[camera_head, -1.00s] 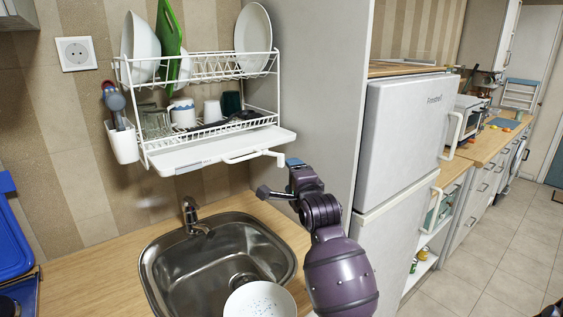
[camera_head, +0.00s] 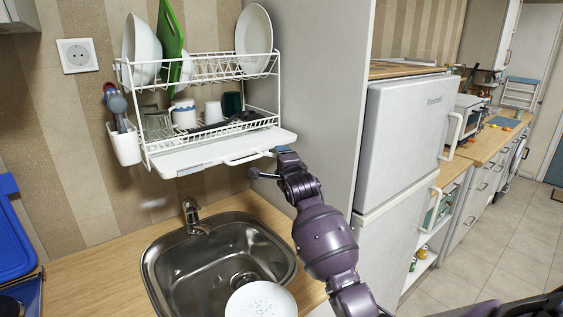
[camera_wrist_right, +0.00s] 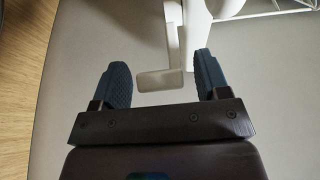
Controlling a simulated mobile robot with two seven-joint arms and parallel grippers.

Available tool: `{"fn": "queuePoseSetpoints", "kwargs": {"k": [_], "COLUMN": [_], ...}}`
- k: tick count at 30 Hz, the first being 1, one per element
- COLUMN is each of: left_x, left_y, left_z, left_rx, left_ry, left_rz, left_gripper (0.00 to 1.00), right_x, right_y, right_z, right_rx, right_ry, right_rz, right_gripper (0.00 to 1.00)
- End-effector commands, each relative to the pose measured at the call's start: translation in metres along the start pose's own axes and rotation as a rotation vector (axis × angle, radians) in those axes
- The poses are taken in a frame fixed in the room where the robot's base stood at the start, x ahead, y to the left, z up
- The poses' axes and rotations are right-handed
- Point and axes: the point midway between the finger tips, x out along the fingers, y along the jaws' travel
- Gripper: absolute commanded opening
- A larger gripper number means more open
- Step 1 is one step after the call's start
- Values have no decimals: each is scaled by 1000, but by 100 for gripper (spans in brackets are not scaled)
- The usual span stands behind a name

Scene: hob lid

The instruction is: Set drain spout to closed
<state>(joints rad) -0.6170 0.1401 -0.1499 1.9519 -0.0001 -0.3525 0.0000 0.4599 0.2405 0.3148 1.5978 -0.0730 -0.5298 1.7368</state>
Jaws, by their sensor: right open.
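The white drain spout (camera_wrist_right: 162,79) shows in the right wrist view as a flat paddle at the end of a short arm. It lies between the two spread fingers of my right gripper (camera_wrist_right: 163,76), with gaps visible on both sides. In the head view the right gripper (camera_head: 269,162) is at the right end of the white drip tray (camera_head: 200,160) under the dish rack, and it largely hides the spout there. The right gripper is open and empty. My left gripper is not in view.
The two-tier dish rack (camera_head: 205,132) holds plates, a green board, cups and glasses. The metal sink (camera_head: 180,262) with a tap (camera_head: 192,215) and a white bowl (camera_head: 260,301) is below. The grey side panel (camera_head: 315,90) stands close to the gripper's right.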

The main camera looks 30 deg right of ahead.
Motion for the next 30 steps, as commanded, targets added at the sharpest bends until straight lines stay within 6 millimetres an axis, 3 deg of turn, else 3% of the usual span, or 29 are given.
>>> {"fn": "queuePoseSetpoints", "kwargs": {"k": [8, 15, 18, 30], "left_x": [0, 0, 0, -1], "left_y": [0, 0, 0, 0], "left_z": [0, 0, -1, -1], "left_rx": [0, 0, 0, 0], "left_ry": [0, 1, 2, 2], "left_rz": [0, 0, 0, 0], "left_gripper": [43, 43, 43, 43], "right_x": [1, 0, 0, 3], "right_y": [0, 0, 0, 0], "right_z": [0, 0, 0, -2], "right_rx": [-1, -1, -1, -5], "right_ry": [0, 0, 0, -54], "right_rz": [-1, 0, 0, -1], "right_gripper": [67, 30, 19, 19]}}
